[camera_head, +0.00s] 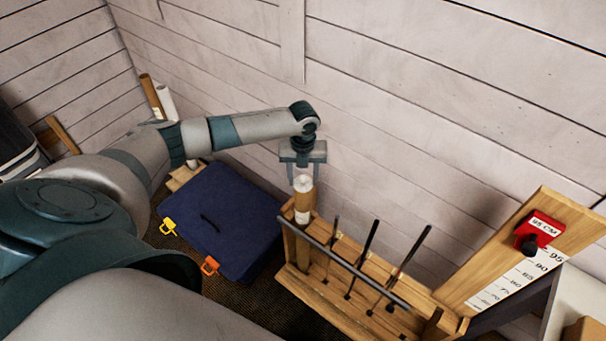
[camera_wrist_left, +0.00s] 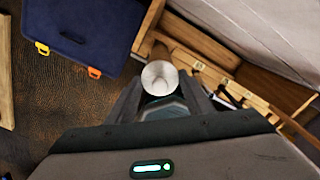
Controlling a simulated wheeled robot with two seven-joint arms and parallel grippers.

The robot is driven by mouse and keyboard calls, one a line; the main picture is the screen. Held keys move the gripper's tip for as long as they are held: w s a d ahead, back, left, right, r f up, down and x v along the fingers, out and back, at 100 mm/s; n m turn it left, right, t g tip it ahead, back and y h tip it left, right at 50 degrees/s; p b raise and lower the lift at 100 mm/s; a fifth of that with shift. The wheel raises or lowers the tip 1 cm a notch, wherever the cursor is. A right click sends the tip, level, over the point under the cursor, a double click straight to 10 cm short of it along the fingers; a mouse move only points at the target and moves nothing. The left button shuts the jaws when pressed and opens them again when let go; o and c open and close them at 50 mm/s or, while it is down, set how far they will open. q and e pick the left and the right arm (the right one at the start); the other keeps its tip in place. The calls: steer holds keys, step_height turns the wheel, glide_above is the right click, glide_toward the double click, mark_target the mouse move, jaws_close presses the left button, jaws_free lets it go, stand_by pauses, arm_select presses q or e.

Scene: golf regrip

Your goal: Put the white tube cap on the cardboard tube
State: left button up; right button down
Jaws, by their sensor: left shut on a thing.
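The cardboard tube (camera_head: 303,215) stands upright at the left end of the wooden rack, with a pale label on its side. My left gripper (camera_head: 303,174) points down right above the tube. The white tube cap (camera_head: 303,183) is between its fingers, at the tube's top; I cannot tell whether it is seated or just above. In the left wrist view the cap (camera_wrist_left: 160,77) shows as a pale round disc between the fingers (camera_wrist_left: 160,98) and hides the tube's top. My right gripper is in neither view.
The wooden rack (camera_head: 345,281) holds several dark club shafts. A dark blue case (camera_head: 222,215) with yellow and orange latches lies to the left. A wooden ruler board (camera_head: 500,265) with a red 95 CM block (camera_head: 538,231) stands at right. The plank wall is close behind.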

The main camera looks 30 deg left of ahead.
arm_select(q)
steer(key=shift+f, duration=0.2)
steer(key=o, duration=0.9)
steer(key=shift+r, duration=0.1)
step_height(320, 180, up, 17)
steer(key=b, duration=0.4)
steer(key=shift+r+b, duration=0.15)
steer(key=shift+b, duration=0.2)
stand_by(0.3)
